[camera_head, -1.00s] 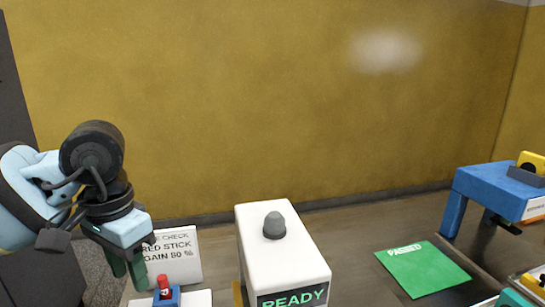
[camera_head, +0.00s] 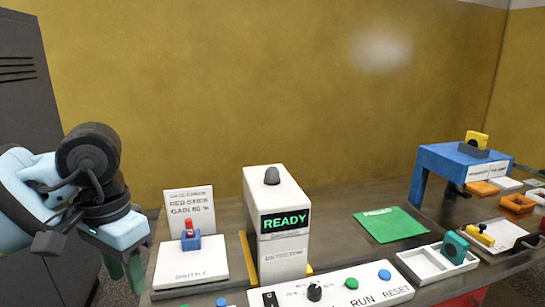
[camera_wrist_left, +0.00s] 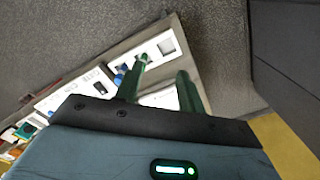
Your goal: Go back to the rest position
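My left gripper (camera_head: 124,272) hangs at the left of the head view, off the left edge of the workbench (camera_head: 330,205) and left of the shuttle plate (camera_head: 190,263). Its two green fingers point down and are empty. In the left wrist view the fingers of the gripper (camera_wrist_left: 162,72) stand apart with nothing between them. The bench with its panel lies beyond them there. My right gripper is in neither view.
A white detector box (camera_head: 277,220) reads READY. A red stick (camera_head: 189,228) stands in a blue holder on the shuttle plate. A control panel (camera_head: 333,292), a green PASSED mat (camera_head: 391,225), white trays (camera_head: 418,262) and a blue stand (camera_head: 450,160) are to the right. A dark cabinet (camera_head: 25,85) is behind my left arm.

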